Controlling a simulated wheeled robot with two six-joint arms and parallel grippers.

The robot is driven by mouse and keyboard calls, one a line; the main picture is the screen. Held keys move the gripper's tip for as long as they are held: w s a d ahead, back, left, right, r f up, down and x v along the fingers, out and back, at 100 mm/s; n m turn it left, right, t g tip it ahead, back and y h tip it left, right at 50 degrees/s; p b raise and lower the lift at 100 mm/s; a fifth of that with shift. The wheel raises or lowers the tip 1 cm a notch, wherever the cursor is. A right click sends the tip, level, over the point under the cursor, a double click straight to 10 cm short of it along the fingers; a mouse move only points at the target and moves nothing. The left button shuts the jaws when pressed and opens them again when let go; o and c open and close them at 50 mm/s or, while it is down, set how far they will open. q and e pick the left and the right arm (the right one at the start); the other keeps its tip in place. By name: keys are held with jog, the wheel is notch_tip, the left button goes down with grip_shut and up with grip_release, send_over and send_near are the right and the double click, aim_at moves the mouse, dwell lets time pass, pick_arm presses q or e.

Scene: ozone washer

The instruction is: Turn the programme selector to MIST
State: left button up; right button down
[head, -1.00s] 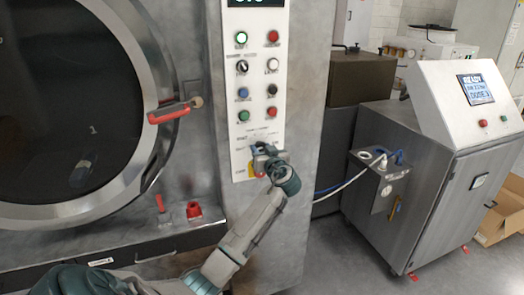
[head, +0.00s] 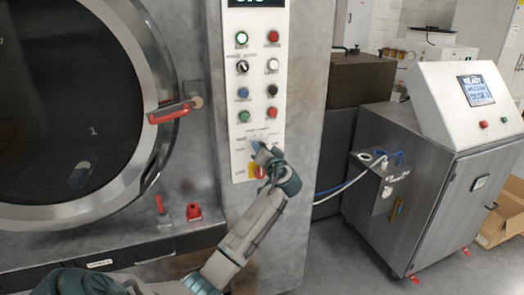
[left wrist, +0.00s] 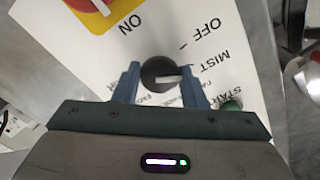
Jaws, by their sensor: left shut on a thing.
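The programme selector (left wrist: 157,70) is a dark round knob with a white pointer mark on the white panel. In the left wrist view, the mark points right, near the MIST label (left wrist: 216,62); I cannot tell if it lines up exactly. The OFF label (left wrist: 201,36) is above MIST. Labels below the knob are partly hidden by my fingers. My left gripper (left wrist: 160,78) is shut on the selector, one blue finger on each side. In the head view, my left gripper (head: 258,151) covers the selector low on the panel. My right gripper is not in view.
A red rotary switch on a yellow plate (head: 254,173) sits just below my left gripper. Several lamps and buttons (head: 258,75) are above it. A round door with a red handle (head: 168,115) is at left. A grey cabinet (head: 430,160) stands at right.

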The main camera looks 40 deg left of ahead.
pick_arm(q)
jog(key=shift+f, duration=0.1)
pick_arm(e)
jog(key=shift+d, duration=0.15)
pick_arm(q)
jog(key=o, duration=1)
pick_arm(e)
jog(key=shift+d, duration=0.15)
pick_arm(q)
jog(key=shift+d, duration=0.1)
jog(key=b+v, duration=0.4)
jog(key=v, duration=0.6)
jog(key=shift+s+d, duration=0.15)
jog(key=shift+d, duration=0.15)
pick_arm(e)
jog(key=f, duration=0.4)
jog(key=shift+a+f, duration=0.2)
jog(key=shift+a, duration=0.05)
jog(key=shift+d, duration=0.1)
